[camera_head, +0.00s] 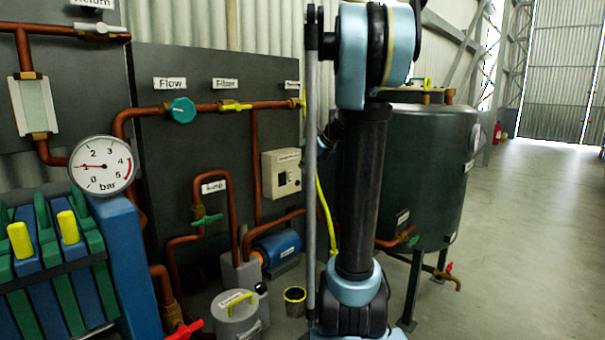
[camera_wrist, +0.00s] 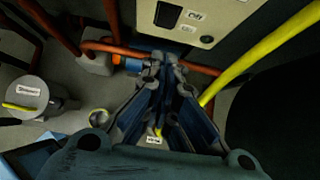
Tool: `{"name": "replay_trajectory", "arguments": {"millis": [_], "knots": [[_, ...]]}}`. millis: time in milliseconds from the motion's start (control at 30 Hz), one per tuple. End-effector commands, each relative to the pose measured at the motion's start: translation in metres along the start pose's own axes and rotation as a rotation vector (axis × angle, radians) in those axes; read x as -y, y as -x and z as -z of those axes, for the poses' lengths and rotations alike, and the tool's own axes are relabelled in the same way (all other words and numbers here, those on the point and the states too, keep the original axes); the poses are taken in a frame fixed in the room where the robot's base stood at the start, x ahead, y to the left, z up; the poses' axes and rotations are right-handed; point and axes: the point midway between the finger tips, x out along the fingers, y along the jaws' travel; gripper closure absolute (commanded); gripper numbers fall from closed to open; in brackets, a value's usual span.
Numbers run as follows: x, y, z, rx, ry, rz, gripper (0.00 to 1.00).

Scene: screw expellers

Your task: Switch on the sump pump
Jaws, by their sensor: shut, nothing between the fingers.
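A beige switch box (camera_head: 270,180) is on the dark panel in the head view, with a small label and dark switches on its face. In the wrist view the box (camera_wrist: 207,30) is at the top, with a black switch (camera_wrist: 167,15) and small labels. A blue pump motor (camera_head: 278,246) sits low on the floor below the box. It also shows in part in the wrist view (camera_wrist: 130,63), behind my gripper. My gripper (camera_wrist: 165,58) is shut and empty, its tips just below the box in the picture. I cannot tell whether they touch it. My arm hides the gripper in the head view.
Copper pipes (camera_head: 256,150) run across the panel. A yellow hose (camera_wrist: 250,65) passes right of my gripper. A dark tank (camera_head: 440,165) stands at the right, a lidded canister (camera_head: 235,318) and small bucket (camera_head: 294,302) on the floor. The floor at far right is clear.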

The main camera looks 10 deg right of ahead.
Motion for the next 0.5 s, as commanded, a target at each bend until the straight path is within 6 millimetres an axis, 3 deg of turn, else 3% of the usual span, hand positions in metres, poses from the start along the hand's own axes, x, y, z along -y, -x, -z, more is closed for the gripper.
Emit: {"name": "replay_trajectory", "arguments": {"millis": [367, 500], "knots": [[-0.002, 0.001, 0.001, -0.002, 0.008, -0.001, 1.0], [-0.017, 0.005, 0.012, -0.024, 0.102, -0.005, 1.0]]}}
